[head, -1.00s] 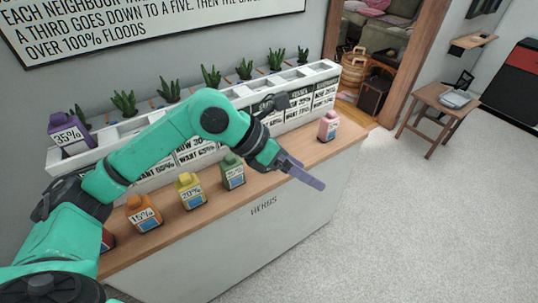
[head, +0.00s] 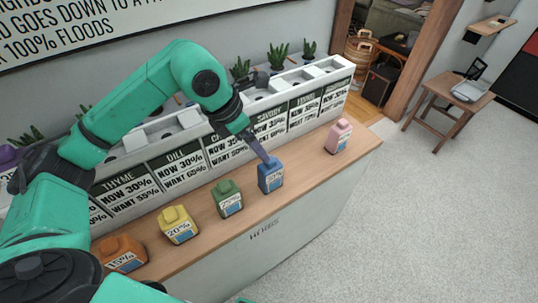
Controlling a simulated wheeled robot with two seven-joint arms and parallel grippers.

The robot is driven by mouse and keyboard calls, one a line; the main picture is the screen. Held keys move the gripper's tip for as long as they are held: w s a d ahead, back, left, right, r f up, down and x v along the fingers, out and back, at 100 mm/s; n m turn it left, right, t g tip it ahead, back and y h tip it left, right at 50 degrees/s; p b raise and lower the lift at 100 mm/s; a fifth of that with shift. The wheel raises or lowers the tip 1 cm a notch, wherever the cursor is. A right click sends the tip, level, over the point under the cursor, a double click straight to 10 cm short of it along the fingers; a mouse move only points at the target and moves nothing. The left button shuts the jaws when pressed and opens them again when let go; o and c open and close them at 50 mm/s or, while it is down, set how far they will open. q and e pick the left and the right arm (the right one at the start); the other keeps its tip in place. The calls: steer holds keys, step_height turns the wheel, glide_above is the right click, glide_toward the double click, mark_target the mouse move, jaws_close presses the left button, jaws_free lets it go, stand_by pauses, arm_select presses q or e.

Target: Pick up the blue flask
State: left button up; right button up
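The blue flask (head: 270,180) stands upright on the wooden counter, between the green flask (head: 229,198) and the pink flask (head: 339,136). My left gripper (head: 263,155) reaches down from the upper left, with its purple fingertip at the flask's top. The fingers overlap in this view, so I cannot tell whether they are apart or closed on the flask's neck. The fingertip partly hides the flask's top. My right gripper is not in view.
A yellow flask (head: 178,225) and an orange flask (head: 121,252) stand further left on the counter (head: 300,178). A white planter (head: 222,150) with labels and potted plants runs behind them. Open floor (head: 430,210) lies to the right.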

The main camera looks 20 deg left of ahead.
mark_target(274, 168)
arm_select(q)
steer(key=p+x, duration=0.1)
steer(key=x, duration=0.1)
steer(key=p+x, duration=0.1)
steer(key=x, duration=0.2)
steer(key=p+x, duration=0.1)
steer(key=x, duration=0.1)
steer(key=shift+s+d+f, duration=0.2)
steer(key=shift+s+d, duration=0.1)
steer(key=shift+d, duration=0.15)
steer(key=x, duration=0.2)
steer(key=p+x, duration=0.1)
steer(key=x, duration=0.1)
steer(key=p+x, duration=0.1)
steer(key=x, duration=0.1)
steer(key=shift+w+r, duration=0.15)
steer(key=shift+w, duration=0.2)
steer(key=shift+f, duration=0.4)
jaws_close()
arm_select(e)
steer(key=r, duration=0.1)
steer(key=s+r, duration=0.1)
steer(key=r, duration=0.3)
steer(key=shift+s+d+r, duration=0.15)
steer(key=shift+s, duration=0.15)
